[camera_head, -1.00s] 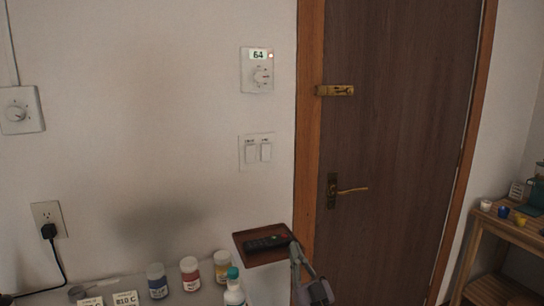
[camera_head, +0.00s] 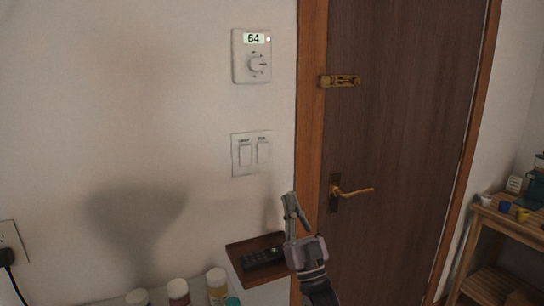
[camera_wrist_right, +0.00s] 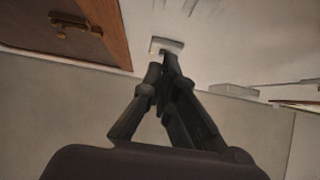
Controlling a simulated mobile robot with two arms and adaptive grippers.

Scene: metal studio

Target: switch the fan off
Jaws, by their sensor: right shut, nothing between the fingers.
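A white double switch plate (camera_head: 251,153) is on the wall left of the door frame. Its two rockers have small labels that I cannot read for certain. Above it is a white wall control (camera_head: 251,56) with a round dial and a display reading 64. No fan is visible. My right gripper (camera_head: 289,198) is shut and empty, pointing up, below and right of the switch plate in the picture. In the right wrist view its fingers (camera_wrist_right: 165,62) meet, with a pale wall plate (camera_wrist_right: 167,45) just beyond their tips; I cannot tell which plate. My left gripper is not in view.
A brown tray (camera_head: 236,250) with a black remote (camera_head: 263,258) is beside my right gripper. Several bottles (camera_head: 217,283) stand at the bottom edge. A wooden door (camera_head: 400,130) with a brass handle (camera_head: 352,191) is to the right, then a wooden shelf (camera_head: 500,235).

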